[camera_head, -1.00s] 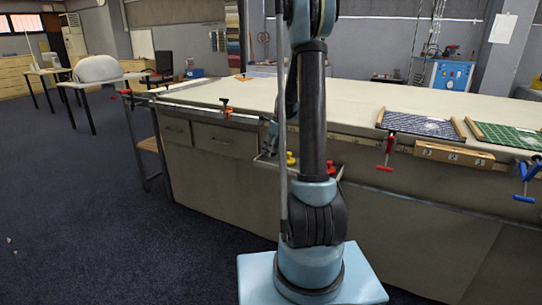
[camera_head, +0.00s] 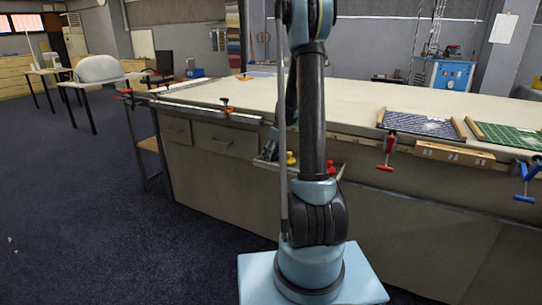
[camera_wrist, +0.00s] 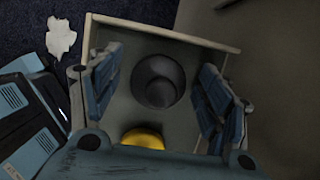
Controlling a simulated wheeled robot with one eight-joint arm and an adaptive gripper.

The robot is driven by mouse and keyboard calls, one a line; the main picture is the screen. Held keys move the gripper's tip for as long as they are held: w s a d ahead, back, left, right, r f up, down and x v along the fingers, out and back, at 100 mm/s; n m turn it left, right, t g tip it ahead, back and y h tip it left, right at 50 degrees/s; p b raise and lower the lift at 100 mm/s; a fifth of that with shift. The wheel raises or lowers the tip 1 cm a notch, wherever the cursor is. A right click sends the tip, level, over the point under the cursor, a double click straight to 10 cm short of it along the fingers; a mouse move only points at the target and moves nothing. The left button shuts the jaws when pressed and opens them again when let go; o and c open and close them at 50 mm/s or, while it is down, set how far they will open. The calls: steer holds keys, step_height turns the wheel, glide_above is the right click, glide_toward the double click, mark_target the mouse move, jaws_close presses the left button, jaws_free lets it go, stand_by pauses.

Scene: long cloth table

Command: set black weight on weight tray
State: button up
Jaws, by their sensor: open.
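The black weight (camera_wrist: 158,82) stands on the floor of the weight tray (camera_wrist: 170,32), seen from above in the wrist view. My gripper (camera_wrist: 163,88) is open, with one blue finger to each side of the weight in the picture; I see no contact with it. A yellow weight (camera_wrist: 143,138) is partly hidden at the bottom of the wrist view. In the head view, the tray (camera_head: 265,163) hangs at the table's front side, largely behind my arm. The yellow weight (camera_head: 290,158) and a red weight (camera_head: 331,168) show there; the black one is hidden.
The long cloth table (camera_head: 350,97) has a mostly bare top. A red-handled clamp (camera_head: 387,155), a blue-handled clamp (camera_head: 525,180) and a wooden block (camera_head: 455,154) are along its front edge. Blue (camera_head: 420,125) and green (camera_head: 510,137) boards lie at the right.

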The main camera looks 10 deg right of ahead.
mark_target(277, 158)
steer(key=v, duration=1.1)
steer(key=s+a+r+n, duration=0.1)
steer(key=s+r+n, duration=0.45)
steer(key=s, duration=0.55)
steer(key=s+f+n+h, duration=0.1)
steer(key=s+f+n, duration=0.2)
steer(key=s+n, duration=0.3)
steer(key=s+f+n+h, duration=0.1)
steer(key=s+f+n, duration=0.2)
steer(key=s+n, duration=0.4)
steer(key=s+f+n, duration=0.3)
steer(key=s+n, duration=0.4)
steer(key=s, duration=1.2)
steer(key=shift+f+h, duration=0.4)
steer(key=shift+s, duration=0.1)
steer(key=shift+w+f, duration=0.2)
steer(key=shift+w, duration=0.3)
